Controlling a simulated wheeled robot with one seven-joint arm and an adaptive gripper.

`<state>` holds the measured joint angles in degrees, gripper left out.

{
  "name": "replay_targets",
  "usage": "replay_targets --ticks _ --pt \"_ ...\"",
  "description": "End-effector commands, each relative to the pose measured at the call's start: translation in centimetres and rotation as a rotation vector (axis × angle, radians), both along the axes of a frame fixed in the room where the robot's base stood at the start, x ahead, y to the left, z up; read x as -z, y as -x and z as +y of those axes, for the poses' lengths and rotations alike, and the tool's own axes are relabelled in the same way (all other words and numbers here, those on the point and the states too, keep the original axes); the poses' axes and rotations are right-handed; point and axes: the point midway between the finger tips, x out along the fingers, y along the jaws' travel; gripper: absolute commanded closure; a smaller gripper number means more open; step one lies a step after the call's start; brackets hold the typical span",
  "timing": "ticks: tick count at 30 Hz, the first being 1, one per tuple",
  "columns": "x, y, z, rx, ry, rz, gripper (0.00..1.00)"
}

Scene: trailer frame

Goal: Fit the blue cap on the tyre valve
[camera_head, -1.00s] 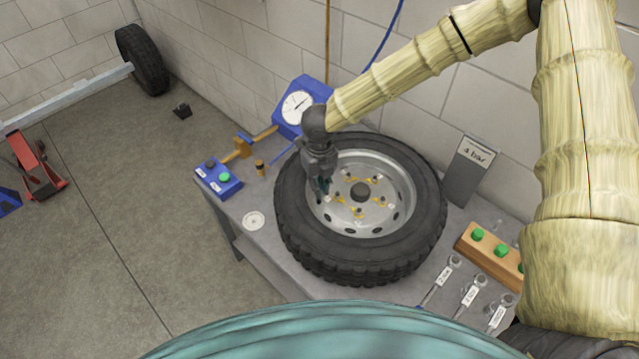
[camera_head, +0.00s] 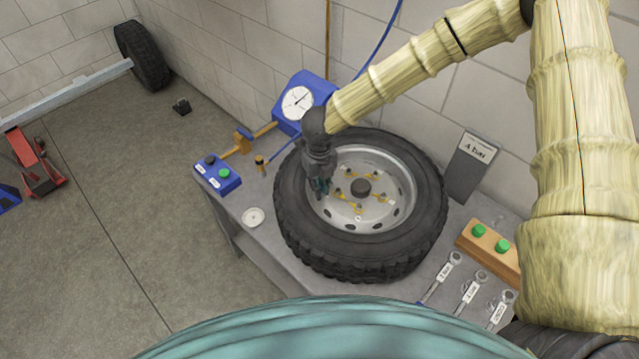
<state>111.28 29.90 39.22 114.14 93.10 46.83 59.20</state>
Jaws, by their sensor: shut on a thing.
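The tyre (camera_head: 425,235) lies flat on the workbench around a silver wheel rim (camera_head: 385,218) with several yellow-marked bolts. My gripper (camera_head: 321,192) points down over the left part of the rim, near where rim and tyre meet. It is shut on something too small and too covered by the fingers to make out. No blue cap shows clearly, and the tyre valve cannot be picked out; my gripper covers that part of the rim. I cannot tell whether what I hold touches the rim.
A blue gauge (camera_head: 300,100) stands behind the tyre. A blue button box (camera_head: 217,175) and a white disc (camera_head: 253,217) lie to its left. A "4 bar" sign (camera_head: 470,165), a wooden block with green buttons (camera_head: 490,247) and labelled wrenches (camera_head: 470,290) are to its right.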

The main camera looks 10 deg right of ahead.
Motion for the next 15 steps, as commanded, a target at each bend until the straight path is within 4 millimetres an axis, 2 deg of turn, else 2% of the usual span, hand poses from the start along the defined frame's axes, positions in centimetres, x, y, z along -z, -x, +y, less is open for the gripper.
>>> replay_targets --ticks 15 --pt "-1.7 0.0 0.0 0.000 0.001 0.000 1.00"
